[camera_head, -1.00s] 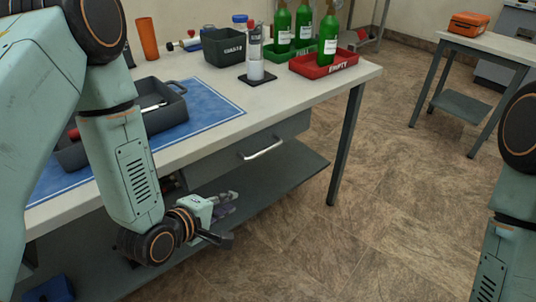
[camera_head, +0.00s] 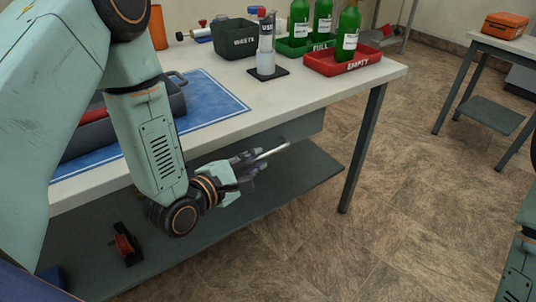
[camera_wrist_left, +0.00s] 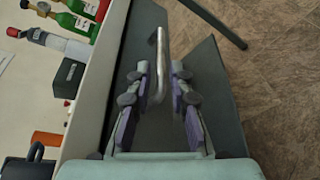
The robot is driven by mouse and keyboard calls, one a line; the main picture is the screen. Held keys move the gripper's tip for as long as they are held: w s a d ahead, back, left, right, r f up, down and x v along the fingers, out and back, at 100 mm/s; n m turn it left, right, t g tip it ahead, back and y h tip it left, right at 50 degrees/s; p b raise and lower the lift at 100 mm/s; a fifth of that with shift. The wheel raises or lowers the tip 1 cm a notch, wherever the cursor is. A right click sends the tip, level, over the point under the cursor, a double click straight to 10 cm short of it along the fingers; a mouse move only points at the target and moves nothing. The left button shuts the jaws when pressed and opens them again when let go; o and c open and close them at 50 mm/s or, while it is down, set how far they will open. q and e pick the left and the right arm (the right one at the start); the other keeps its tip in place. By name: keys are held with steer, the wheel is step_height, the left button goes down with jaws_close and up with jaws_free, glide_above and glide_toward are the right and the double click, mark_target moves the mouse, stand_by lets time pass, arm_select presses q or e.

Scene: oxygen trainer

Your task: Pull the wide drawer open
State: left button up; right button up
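The wide drawer (camera_head: 303,130) is a grey front under the workbench top, and it looks closed. Its silver bar handle (camera_head: 272,150) also shows in the left wrist view (camera_wrist_left: 160,60). My left gripper (camera_head: 248,163) is at the near end of the handle and partly covers it. In the left wrist view my left gripper (camera_wrist_left: 161,72) is open, with a finger on each side of the handle's lower end; I see gaps beside the bar. My right gripper is not in view.
The workbench (camera_head: 385,77) carries a blue mat (camera_head: 215,102), a grey tray, a waste bin (camera_head: 235,38), and green bottles in red (camera_head: 362,66) and green trays. A lower shelf (camera_head: 285,185) runs beneath the drawer. A table leg (camera_head: 362,148) stands right; floor there is clear.

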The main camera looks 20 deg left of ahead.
mark_target(263, 157)
arm_select(q)
steer(key=b+x, duration=0.1)
steer(key=x, duration=0.3)
steer(key=shift+d+f, duration=0.1)
steer(key=shift+f, duration=0.05)
steer(key=shift+w, duration=0.3)
steer(key=shift+w+d, duration=0.2)
jaws_close()
